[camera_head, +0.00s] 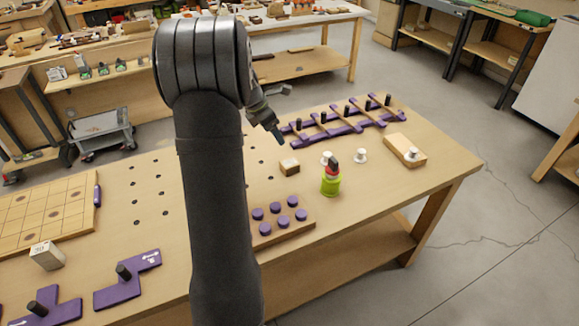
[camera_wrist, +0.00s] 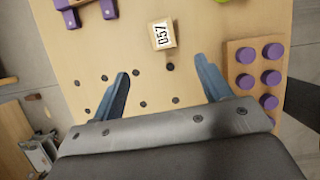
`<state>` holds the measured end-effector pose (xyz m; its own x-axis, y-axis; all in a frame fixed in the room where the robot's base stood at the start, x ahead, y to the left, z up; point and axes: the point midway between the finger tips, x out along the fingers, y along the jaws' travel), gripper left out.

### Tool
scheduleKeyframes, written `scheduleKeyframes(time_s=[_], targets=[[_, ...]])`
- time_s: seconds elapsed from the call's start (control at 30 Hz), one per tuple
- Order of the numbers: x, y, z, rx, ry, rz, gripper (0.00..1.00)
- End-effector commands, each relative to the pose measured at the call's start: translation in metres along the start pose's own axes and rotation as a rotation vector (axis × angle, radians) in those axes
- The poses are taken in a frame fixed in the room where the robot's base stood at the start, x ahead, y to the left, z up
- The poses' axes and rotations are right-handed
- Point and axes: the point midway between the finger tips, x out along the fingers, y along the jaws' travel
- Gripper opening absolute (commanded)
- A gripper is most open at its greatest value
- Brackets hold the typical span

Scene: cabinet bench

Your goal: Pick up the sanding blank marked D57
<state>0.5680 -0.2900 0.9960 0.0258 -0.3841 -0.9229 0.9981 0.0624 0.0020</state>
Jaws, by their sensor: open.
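The sanding blank (camera_wrist: 162,34) is a small pale wooden block with a dark-lettered label that reads like D57. In the wrist view it lies just beyond and between my fingertips, with nothing touching it. In the head view it is the small brown-sided block (camera_head: 289,168) on the bench, right of my arm; its label is not legible there. My gripper (camera_wrist: 162,67) is open and empty, its blue-grey fingers spread wider than the blank. In the head view my gripper (camera_head: 277,134) is above the bench, partly hidden behind my wrist.
A wooden board with purple knobs (camera_head: 297,232) stands near the blank; it shows right in the wrist view (camera_wrist: 245,104). A green cup (camera_head: 330,183), white knobs and a purple rack (camera_head: 345,127) are close by. Another labelled block (camera_head: 47,256) lies far left.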

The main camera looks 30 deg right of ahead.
Motion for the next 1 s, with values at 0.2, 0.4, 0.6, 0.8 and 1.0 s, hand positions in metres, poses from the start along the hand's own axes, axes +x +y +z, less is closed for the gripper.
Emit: scheduleKeyframes(time_s=[0.2,0.4,0.6,0.8,1.0], targets=[[0.045,-0.001,-0.001,-0.001,0.002,-0.006,0.71],[0.088,-0.002,-0.001,0.001,0.003,-0.006,0.71],[0.113,-0.001,-0.001,0.000,0.002,-0.003,0.71],[0.122,-0.002,-0.001,0.000,0.002,-0.003,0.71],[0.150,-0.004,-0.006,0.001,0.004,-0.005,0.71]])
